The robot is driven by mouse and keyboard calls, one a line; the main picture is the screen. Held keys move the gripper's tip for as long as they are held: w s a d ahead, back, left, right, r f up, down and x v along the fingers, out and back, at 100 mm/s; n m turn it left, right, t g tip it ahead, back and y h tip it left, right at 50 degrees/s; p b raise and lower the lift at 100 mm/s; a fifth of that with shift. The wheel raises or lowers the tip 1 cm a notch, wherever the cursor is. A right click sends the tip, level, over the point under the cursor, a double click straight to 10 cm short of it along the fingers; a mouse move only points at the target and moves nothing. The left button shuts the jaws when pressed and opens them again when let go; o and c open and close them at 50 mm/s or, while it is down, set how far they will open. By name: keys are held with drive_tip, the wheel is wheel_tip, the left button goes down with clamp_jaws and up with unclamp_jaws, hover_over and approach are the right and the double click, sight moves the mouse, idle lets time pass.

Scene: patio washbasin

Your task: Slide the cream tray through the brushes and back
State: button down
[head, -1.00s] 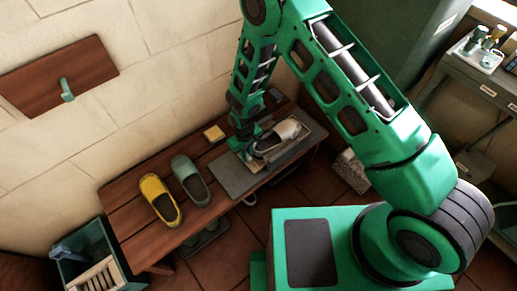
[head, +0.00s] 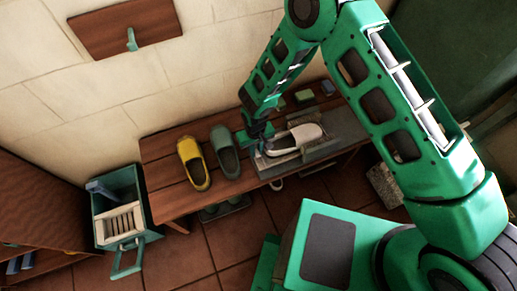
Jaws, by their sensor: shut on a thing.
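In the head view, a white shoe (head: 299,137) lies on the left part of a grey base plate (head: 346,124) on the wooden bench. A pale edge of the cream tray (head: 264,164) shows under the shoe's heel end; the rest of it is hidden by the shoe and the arm. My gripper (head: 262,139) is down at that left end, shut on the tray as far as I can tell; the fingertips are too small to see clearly. I cannot make out the brushes clearly; something pale behind the shoe is partly covered by my arm.
A yellow shoe (head: 193,164) and a grey-green shoe (head: 225,152) stand on the bench (head: 172,205) left of the gripper. A green sponge (head: 304,96) and a small dark block (head: 328,88) lie behind. A teal crate (head: 121,184) stands on the floor at left.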

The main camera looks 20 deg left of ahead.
drive_tip(key=shift+s+a, duration=0.2)
drive_tip(key=shift+a, duration=0.1)
drive_tip(key=c, duration=1.7)
unclamp_jaws()
drive_tip(key=shift+d, duration=0.1)
drive_tip(key=shift+r, duration=0.1)
drive_tip(key=shift+w+r, duration=0.1)
drive_tip(key=shift+r, duration=0.2)
wheel_tip(320, 180, up, 10)
